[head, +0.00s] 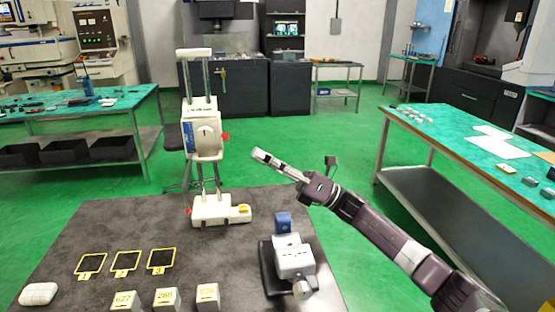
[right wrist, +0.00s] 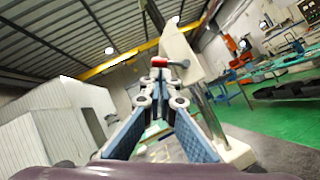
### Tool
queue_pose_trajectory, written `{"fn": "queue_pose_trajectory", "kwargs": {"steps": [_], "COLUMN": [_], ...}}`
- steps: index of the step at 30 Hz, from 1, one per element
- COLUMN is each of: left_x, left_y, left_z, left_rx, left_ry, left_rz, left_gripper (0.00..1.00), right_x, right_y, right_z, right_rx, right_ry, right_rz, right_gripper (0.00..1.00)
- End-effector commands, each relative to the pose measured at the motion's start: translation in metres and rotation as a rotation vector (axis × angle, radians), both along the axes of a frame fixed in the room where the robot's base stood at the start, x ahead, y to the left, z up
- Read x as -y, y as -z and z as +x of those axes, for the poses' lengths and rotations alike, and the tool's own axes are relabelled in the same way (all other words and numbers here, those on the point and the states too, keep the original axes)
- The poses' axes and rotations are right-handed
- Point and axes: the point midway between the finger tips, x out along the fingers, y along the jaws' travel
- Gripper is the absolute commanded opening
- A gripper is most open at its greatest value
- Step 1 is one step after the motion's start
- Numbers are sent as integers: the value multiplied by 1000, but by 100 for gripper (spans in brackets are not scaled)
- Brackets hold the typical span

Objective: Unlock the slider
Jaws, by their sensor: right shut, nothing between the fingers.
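The slider (head: 206,138) is a white block on two vertical grey posts, above a white base (head: 220,211) on the grey table. It has a blue label and a red knob (head: 226,136) on its right side. My right gripper (head: 256,154) is shut and empty, to the right of the slider and a little below the red knob, apart from it in the head view. In the right wrist view the fingers (right wrist: 160,85) point at the red knob (right wrist: 159,62), which shows just past the tips beside the white block (right wrist: 180,52). My left gripper is not in view.
A grey and white vise-like device (head: 294,262) with a blue block (head: 283,222) stands at the table's front right. Numbered white blocks (head: 166,299) and yellow-framed squares (head: 126,261) are at the front left. A green-topped workbench (head: 450,138) stands right of my arm.

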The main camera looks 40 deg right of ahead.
Motion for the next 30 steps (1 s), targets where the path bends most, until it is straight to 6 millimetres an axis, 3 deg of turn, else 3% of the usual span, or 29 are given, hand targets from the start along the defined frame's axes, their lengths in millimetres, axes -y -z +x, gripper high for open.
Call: {"fn": "queue_pose_trajectory", "kwargs": {"steps": [1, 4, 12, 30], "left_x": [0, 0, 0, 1], "left_y": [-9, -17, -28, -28], "left_z": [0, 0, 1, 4], "left_rx": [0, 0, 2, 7], "left_ry": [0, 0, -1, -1], "left_rz": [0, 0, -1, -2], "left_gripper": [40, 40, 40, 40], "right_x": [-7, -18, -36, -38], "right_y": [-11, -20, -29, -30], "right_z": [7, 18, 35, 37], "right_rx": [3, 2, -2, -1], "right_ry": [-2, 0, 0, 0], "right_rz": [2, 2, 2, 2], "right_gripper": [0, 0, 0, 0]}}
